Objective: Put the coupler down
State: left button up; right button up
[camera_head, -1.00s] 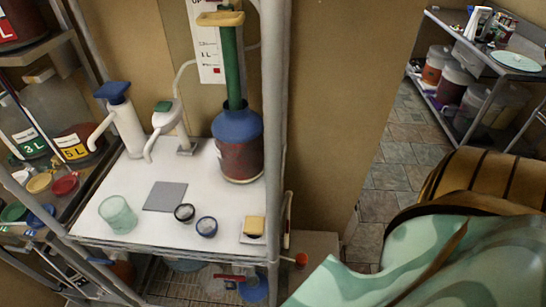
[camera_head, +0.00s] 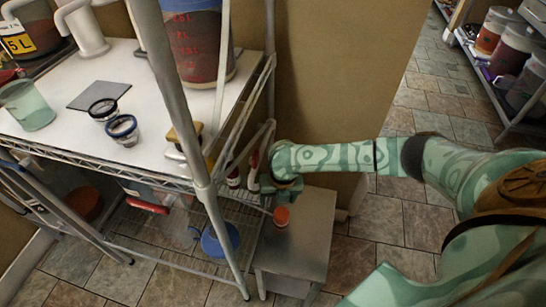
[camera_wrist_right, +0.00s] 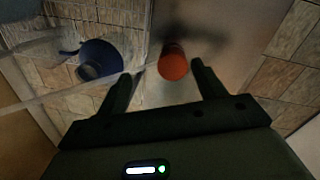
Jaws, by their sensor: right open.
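A small orange-red cylinder, likely the coupler (camera_head: 282,216), stands on a low grey side table (camera_head: 303,240). My right gripper (camera_head: 270,187) is above and just behind it in the head view, at the end of the stretched green arm. In the right wrist view, the orange-red cylinder (camera_wrist_right: 173,62) lies beyond and between the two fingertips of my right gripper (camera_wrist_right: 164,74). The fingers are apart, with visible gaps on both sides of it. My left gripper is not in view.
A wire rack with a white top (camera_head: 60,125) and metal posts stands close left of the gripper. Two dark-rimmed cups (camera_head: 122,130) and a green glass (camera_head: 27,105) stand on it. A blue funnel-like thing (camera_head: 218,240) is below. Tiled floor is open to the right.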

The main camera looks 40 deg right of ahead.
aim_at(281, 212)
jog(key=n, duration=0.1)
jog(key=s+d+f+n+g+b, duration=0.1)
jog(key=shift+d+n, duration=0.1)
jog(key=shift+n, duration=0.3)
jog(key=shift+s+f+b, duration=0.15)
jog(key=shift+f+b, duration=0.25)
jog(key=shift+b, duration=0.15)
jog(key=f+b, duration=0.1)
jog(key=f, duration=0.1)
jog(key=f+b, duration=0.1)
jog(key=f, duration=0.1)
jog(key=a+f+b, duration=0.1)
jog(key=f, duration=0.1)
jog(key=shift+s+b, duration=0.1)
jog(key=shift+b, duration=0.25)
jog(key=shift+f, duration=0.1)
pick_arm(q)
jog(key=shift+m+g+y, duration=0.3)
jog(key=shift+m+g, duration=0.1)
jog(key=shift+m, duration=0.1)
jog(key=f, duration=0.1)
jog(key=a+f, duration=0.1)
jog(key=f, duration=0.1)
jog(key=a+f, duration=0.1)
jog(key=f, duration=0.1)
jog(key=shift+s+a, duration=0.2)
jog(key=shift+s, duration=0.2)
pick_arm(e)
jog(key=c, duration=1.1)
